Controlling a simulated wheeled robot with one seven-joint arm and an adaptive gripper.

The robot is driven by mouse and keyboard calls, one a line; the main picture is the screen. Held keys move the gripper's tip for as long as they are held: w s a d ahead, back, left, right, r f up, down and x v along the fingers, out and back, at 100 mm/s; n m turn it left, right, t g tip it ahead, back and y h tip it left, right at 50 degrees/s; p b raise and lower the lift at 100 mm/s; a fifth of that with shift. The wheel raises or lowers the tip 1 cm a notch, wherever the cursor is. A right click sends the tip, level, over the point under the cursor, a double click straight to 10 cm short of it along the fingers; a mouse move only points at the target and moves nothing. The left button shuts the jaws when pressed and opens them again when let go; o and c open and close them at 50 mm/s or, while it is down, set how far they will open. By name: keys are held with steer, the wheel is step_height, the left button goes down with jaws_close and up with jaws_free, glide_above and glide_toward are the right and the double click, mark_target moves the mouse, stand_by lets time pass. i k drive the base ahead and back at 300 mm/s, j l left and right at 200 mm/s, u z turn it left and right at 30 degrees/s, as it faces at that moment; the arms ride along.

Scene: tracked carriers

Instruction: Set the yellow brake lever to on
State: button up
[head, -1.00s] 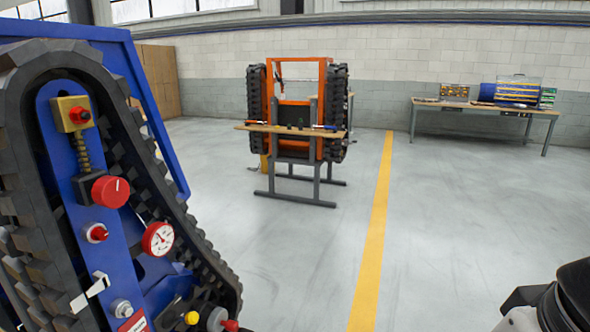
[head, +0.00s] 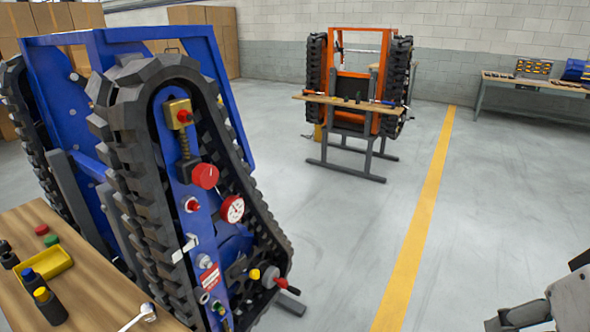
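A blue tracked carrier (head: 197,232) stands at the left, its track side towards me. A small yellow knob (head: 255,273) shows low on its side panel, beside a handwheel with a red knob (head: 280,282). I cannot tell whether this yellow knob belongs to the brake lever, or which way a lever is set. A white lever-like piece (head: 185,248) sits higher on the panel.
The panel also has a red knob (head: 205,176) and a gauge (head: 232,209). A wooden table (head: 95,290) with bottles and a yellow tray stands at the lower left. An orange carrier (head: 355,90) stands further back. The floor right of the blue carrier is clear.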

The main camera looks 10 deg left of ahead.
mark_target(253, 274)
steer(key=u, duration=0.9)
steer(key=i+j, duration=0.2)
steer(key=z, duration=0.05)
